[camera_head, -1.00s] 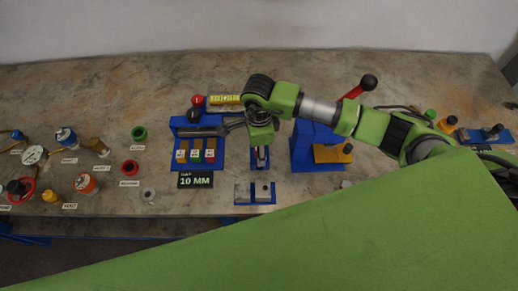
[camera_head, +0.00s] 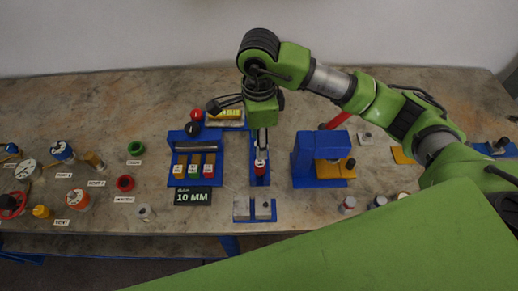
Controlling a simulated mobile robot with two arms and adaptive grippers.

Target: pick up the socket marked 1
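A blue rack (camera_head: 172,150) stands left of centre and holds three small socket-like pieces side by side. The left piece (camera_head: 179,171), the middle piece (camera_head: 194,171) with a green label and the right piece (camera_head: 209,171) with a red label have marks too small to read, so I cannot tell which is marked 1. My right arm reaches in from the right. My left gripper is out of view.
A "10 MM" sign (camera_head: 193,197) lies before the rack. A red ball knob (camera_head: 196,114) stands behind it. Right of it are a narrow blue stand (camera_head: 260,180) and a blue block fixture (camera_head: 305,160). Small labelled containers crowd the left. The bench's back left is clear.

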